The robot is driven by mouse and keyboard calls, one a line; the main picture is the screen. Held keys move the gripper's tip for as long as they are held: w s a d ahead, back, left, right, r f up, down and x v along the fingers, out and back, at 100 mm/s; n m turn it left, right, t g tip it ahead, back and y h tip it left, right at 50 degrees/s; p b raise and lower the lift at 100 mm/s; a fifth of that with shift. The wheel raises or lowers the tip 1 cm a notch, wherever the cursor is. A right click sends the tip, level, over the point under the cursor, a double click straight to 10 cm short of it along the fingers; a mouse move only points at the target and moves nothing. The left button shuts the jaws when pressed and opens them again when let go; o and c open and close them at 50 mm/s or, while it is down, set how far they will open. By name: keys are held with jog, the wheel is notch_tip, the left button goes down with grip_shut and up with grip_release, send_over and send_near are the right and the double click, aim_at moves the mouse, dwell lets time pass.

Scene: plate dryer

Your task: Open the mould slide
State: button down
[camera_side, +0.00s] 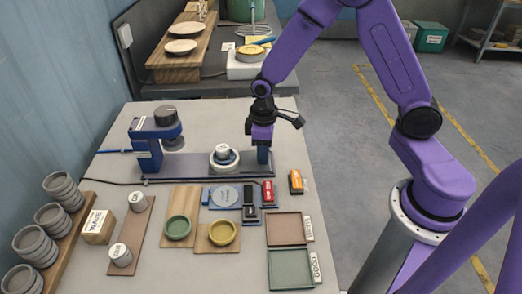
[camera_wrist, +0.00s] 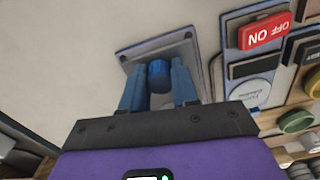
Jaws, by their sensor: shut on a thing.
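The mould slide is a long grey rail plate (camera_side: 195,166) with a round white-topped mould (camera_side: 224,156) on it, right of the middle. A blue post (camera_side: 263,156) stands at the plate's right end. My gripper (camera_side: 262,146) is over this post from above. In the wrist view, my gripper's fingers (camera_wrist: 159,88) are closed around the blue handle (camera_wrist: 159,72), above the grey plate end (camera_wrist: 178,52). A blue press (camera_side: 156,136) with a dark knob stands at the plate's left end, apart from the mould.
Green (camera_side: 178,228) and yellow (camera_side: 222,233) dishes, brown (camera_side: 286,229) and green (camera_side: 291,269) trays, and stacked grey bowls (camera_side: 62,188) fill the front. The table right of the post is clear.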

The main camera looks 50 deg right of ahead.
jog(key=c, duration=0.8)
grip_release()
jog(key=shift+c, duration=0.2)
notch_tip(320, 180, up, 18)
jog(key=shift+f, duration=0.25)
jog(key=s+f+n, duration=0.2)
jog(key=s, duration=1)
jog(key=s+d+f+n, duration=0.1)
jog(key=s+n, duration=0.2)
jog(key=s, duration=0.9)
jog(key=shift+s+d+f, duration=0.15)
jog(key=shift+d+f, duration=0.05)
jog(key=shift+f, duration=0.2)
